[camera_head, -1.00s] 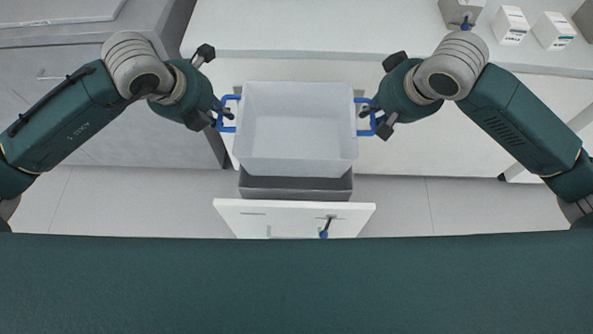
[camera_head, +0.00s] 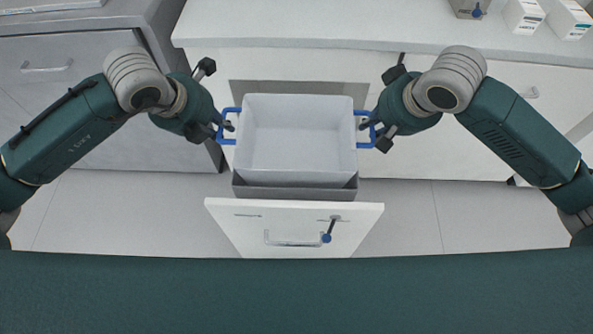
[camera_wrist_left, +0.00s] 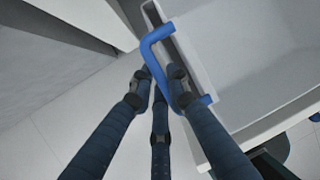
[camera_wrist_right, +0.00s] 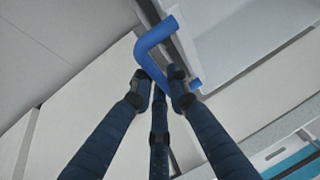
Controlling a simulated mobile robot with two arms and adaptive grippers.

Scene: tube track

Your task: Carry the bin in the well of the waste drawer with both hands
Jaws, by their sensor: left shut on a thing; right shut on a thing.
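The bin (camera_head: 298,140) is an open light-grey box with a blue handle on each side. It is upright and level in the head view, over the open waste drawer (camera_head: 228,224). The grey well (camera_head: 295,193) shows as a rim below the bin's front edge; how deep the bin sits in it cannot be told. My left gripper (camera_head: 226,127) is shut on the left blue handle (camera_wrist_left: 157,48), with its fingers around the bar in the left wrist view. My right gripper (camera_head: 373,127) is shut on the right blue handle (camera_wrist_right: 150,42).
A white counter (camera_head: 300,25) with small white boxes (camera_head: 523,15) runs behind the drawer. A grey cabinet (camera_head: 70,85) stands at the left. The drawer front has a bar handle (camera_head: 292,243) and a blue-tipped lever (camera_head: 327,237). Floor (camera_head: 440,215) is open on both sides of the drawer.

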